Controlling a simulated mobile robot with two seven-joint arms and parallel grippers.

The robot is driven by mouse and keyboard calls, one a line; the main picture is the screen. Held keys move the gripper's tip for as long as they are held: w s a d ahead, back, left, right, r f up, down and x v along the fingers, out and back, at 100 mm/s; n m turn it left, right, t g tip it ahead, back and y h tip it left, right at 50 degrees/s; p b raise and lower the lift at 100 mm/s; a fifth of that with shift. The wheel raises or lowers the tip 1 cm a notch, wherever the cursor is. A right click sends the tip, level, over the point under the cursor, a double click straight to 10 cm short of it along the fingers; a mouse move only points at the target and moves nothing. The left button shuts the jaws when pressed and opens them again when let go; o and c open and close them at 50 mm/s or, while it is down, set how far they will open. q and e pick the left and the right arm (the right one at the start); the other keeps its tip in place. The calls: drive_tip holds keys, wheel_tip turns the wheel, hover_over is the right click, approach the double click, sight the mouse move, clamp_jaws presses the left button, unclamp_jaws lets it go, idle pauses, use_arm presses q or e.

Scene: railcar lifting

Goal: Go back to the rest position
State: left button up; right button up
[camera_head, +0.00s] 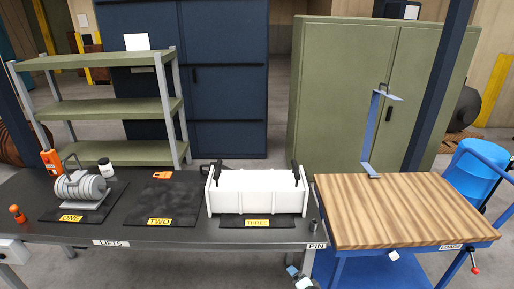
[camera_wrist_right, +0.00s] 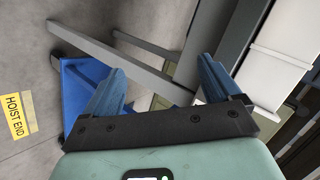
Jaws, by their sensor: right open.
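My right gripper (camera_wrist_right: 161,66) shows in the right wrist view with its two blue fingers spread wide and nothing between them. In the head view, small blue and pale parts (camera_head: 299,279) show at the bottom edge below the gap between bench and cart; I cannot tell for sure whether they are my right gripper. My left gripper is in neither view. A white ribbed box (camera_head: 257,191) with black end clamps stands on the THREE mat (camera_head: 257,223) of the dark bench (camera_head: 178,234). A grey ribbed cylinder (camera_head: 80,187) stands on the ONE mat.
A blue drum (camera_head: 476,178) and green shelves (camera_head: 110,108) stand behind.

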drive_tip(key=s+a+f+n+g, duration=0.25)
drive_tip(key=s+f, duration=0.55)
drive_tip(key=s, duration=0.4)
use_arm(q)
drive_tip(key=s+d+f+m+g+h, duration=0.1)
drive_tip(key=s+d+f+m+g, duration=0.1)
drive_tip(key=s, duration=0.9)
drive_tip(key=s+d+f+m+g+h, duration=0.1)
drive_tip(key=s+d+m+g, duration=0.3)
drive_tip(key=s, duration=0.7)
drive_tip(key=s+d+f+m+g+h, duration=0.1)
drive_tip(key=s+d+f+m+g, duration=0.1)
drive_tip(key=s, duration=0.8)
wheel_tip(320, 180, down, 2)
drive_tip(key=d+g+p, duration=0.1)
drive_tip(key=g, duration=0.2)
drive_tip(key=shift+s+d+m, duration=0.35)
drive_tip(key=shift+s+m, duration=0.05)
use_arm(e)
drive_tip(key=s+f+n+g, duration=0.1)
drive_tip(key=s+g, duration=0.3)
drive_tip(key=s, duration=1.2)
drive_tip(key=s+f+n+g, duration=0.2)
drive_tip(key=s+g, duration=0.3)
drive_tip(key=s, duration=1)
drive_tip(key=shift+s+n+y, duration=0.3)
drive_tip(key=shift+s+n, duration=0.05)
drive_tip(key=shift+n, duration=0.4)
drive_tip(key=shift+f, duration=0.1)
